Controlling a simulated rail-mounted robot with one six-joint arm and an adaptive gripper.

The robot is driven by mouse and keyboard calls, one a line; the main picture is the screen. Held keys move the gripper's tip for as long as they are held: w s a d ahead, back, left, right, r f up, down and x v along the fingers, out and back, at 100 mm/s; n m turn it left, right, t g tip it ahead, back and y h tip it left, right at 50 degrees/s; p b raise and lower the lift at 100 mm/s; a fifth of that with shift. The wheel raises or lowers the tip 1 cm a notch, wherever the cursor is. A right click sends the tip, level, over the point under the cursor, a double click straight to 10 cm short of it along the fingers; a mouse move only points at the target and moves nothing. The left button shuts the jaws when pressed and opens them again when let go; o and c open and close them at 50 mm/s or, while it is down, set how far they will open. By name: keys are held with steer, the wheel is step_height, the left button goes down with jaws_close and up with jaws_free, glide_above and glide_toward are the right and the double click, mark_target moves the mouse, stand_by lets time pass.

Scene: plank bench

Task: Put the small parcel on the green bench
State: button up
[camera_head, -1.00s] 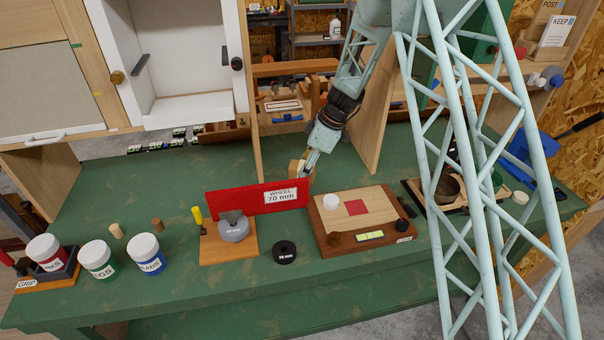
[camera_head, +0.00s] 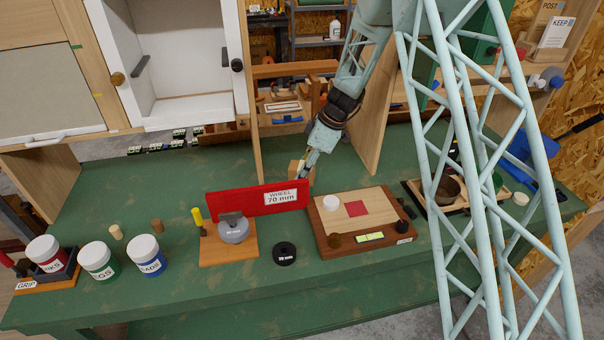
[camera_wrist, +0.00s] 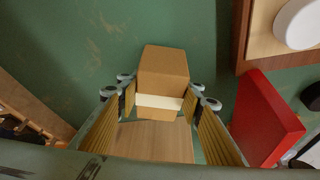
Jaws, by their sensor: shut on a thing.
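The small parcel (camera_wrist: 162,72) is a brown cardboard box with a pale band. In the wrist view it sits between the two fingers of my gripper (camera_wrist: 163,103), which is shut on it. In the head view the parcel (camera_head: 296,169) and my gripper (camera_head: 306,170) are just behind the red board, over the back middle of the green bench (camera_head: 180,250).
A red board (camera_head: 235,203) labelled "WHEEL 70 mm" stands close in front of the parcel. A wooden board (camera_head: 325,228) with a white disc (camera_head: 331,202) lies to the right. Upright wooden panels stand behind on both sides. Several lidded jars stand at left. Bare bench lies left of the parcel.

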steer(key=shift+r, duration=4.8)
